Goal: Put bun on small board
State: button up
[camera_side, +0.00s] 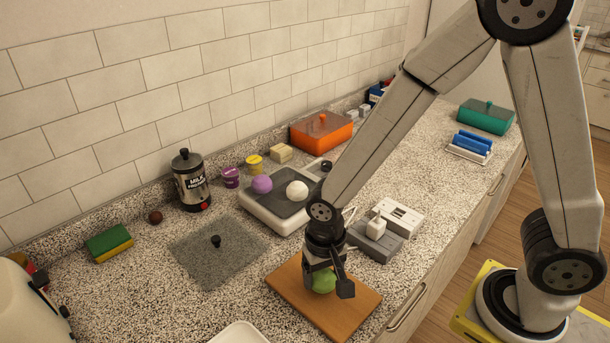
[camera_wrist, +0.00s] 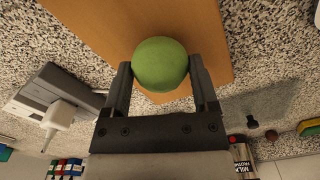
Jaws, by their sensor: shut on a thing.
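A round green bun (camera_side: 323,283) is held between the fingers of my gripper (camera_side: 322,271). In the wrist view the green bun (camera_wrist: 160,63) sits between the two fingertips, which are shut on it. The small wooden board (camera_side: 347,308) lies on the counter directly below my gripper. The bun is over this board, which fills the top of the wrist view (camera_wrist: 95,28). I cannot tell whether the bun's underside touches the board. My gripper hides part of the bun in the side view.
A scale-like white and grey tray (camera_side: 265,212) holds a purple ball (camera_side: 262,184) and a white ball (camera_side: 297,190). A grey glass plate (camera_side: 205,257) with a black knob lies left of the board. A white dish (camera_side: 240,334) is at the front.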

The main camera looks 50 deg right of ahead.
aim_at(324, 271)
jog(key=shift+f, duration=0.4)
jog(key=shift+f, duration=0.15)
jog(key=o, duration=1.1)
jog(key=shift+r, duration=6.15)
jog(key=shift+d, duration=0.1)
jog(key=d+f+n+t, duration=0.1)
jog(key=d, duration=0.3)
jog(key=s+d+f+n, duration=0.1)
jog(key=d+f+n, duration=0.1)
jog(key=d, duration=0.2)
jog(key=d+f+n+t, duration=0.1)
jog(key=d, duration=0.3)
jog(key=shift+s+f+n+t, duration=0.3)
jog(key=shift+s+f, duration=0.05)
jog(key=shift+f, duration=0.05)
jog(key=shift+a, duration=0.1)
